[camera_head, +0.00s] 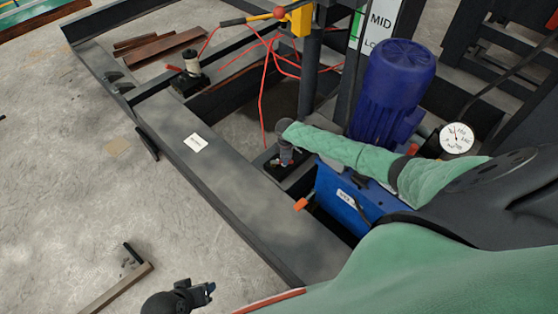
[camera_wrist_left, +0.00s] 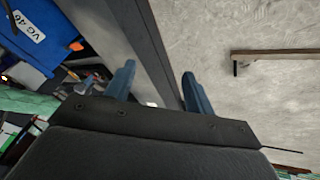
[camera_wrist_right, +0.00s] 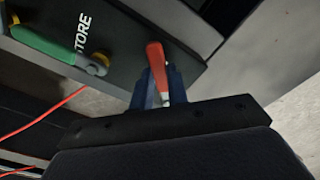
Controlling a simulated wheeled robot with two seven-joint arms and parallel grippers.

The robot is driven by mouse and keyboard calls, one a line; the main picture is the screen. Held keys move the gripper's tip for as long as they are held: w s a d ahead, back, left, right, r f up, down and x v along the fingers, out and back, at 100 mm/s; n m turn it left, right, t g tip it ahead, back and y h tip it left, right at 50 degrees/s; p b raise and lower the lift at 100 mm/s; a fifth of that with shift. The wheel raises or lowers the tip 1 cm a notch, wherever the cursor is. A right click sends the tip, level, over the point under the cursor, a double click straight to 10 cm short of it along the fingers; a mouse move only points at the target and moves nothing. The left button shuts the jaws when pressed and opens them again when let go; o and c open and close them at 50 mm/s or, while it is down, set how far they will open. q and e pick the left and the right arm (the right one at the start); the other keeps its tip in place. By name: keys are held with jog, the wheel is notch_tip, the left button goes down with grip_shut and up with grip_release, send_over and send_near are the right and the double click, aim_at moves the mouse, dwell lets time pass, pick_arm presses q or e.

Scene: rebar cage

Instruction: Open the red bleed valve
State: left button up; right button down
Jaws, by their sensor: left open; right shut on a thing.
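The red bleed valve's handle (camera_wrist_right: 156,58) stands between the blue fingers of my right gripper (camera_wrist_right: 160,92) in the right wrist view. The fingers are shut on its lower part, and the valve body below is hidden. In the head view my right gripper (camera_head: 284,160) points down beside the blue power unit (camera_head: 345,196), with a little red showing at its tips. My left gripper (camera_head: 209,290) is at the bottom of the head view, away from the valve. It is open and empty in the left wrist view (camera_wrist_left: 158,88).
A green-handled lever (camera_wrist_right: 45,42) lies beside the red handle on a black block marked STORE (camera_wrist_right: 122,38). An orange-red knob (camera_head: 300,204) juts from the blue unit. Red hoses (camera_head: 263,95) run behind my right gripper. A dark steel beam (camera_head: 215,175) crosses the floor.

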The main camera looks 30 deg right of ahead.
jog(key=shift+w+d+n, duration=0.2)
jog(key=shift+w+n, duration=0.25)
jog(key=shift+n, duration=0.55)
jog(key=w+n+b, duration=0.1)
jog(key=n, duration=0.1)
jog(key=shift+w+d+f+n, duration=0.1)
jog(key=shift+n, duration=0.2)
jog(key=n+b, duration=0.1)
jog(key=w+n+b, duration=0.1)
jog(key=n, duration=0.1)
jog(key=shift+w, duration=0.25)
pick_arm(q)
notch_tip(320, 180, down, 10)
jog(key=w+d+t, duration=0.1)
jog(key=d, duration=0.1)
jog(key=shift+w+d+f+h, duration=0.25)
jog(key=shift+w+h, duration=0.1)
jog(key=shift+h, duration=0.05)
pick_arm(e)
jog(key=shift+w+n, duration=0.25)
jog(key=shift+n, duration=0.55)
jog(key=c, duration=1.4)
grip_release()
jog(key=shift+o, duration=0.2)
